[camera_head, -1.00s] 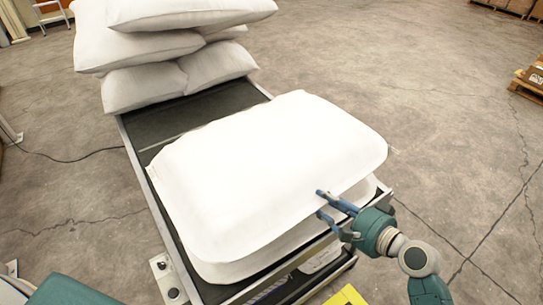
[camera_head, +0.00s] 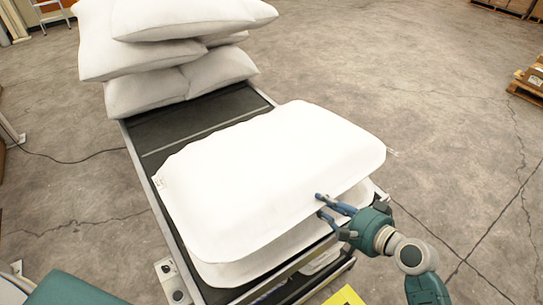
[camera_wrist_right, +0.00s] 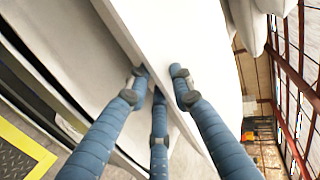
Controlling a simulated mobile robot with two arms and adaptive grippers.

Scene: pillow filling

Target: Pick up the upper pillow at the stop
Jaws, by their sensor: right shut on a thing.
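The upper pillow (camera_head: 275,165), white and plump, lies on a lower white pillow (camera_head: 225,270) at the near end of the conveyor (camera_head: 190,123). My right gripper (camera_head: 320,205) is at its near right edge, with fingers above and below that edge. It is shut on the upper pillow's edge. In the right wrist view the blue fingers (camera_wrist_right: 160,85) pinch the white edge of the upper pillow (camera_wrist_right: 205,60); part of the fingertips is hidden by the cloth. My left gripper is not in view.
A heap of white pillows (camera_head: 150,60) lies at the far end of the conveyor. A metal side rail (camera_head: 150,195) runs along the belt. A pallet with boxes (camera_head: 530,82) stands at the far right. The concrete floor on the right is mostly clear.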

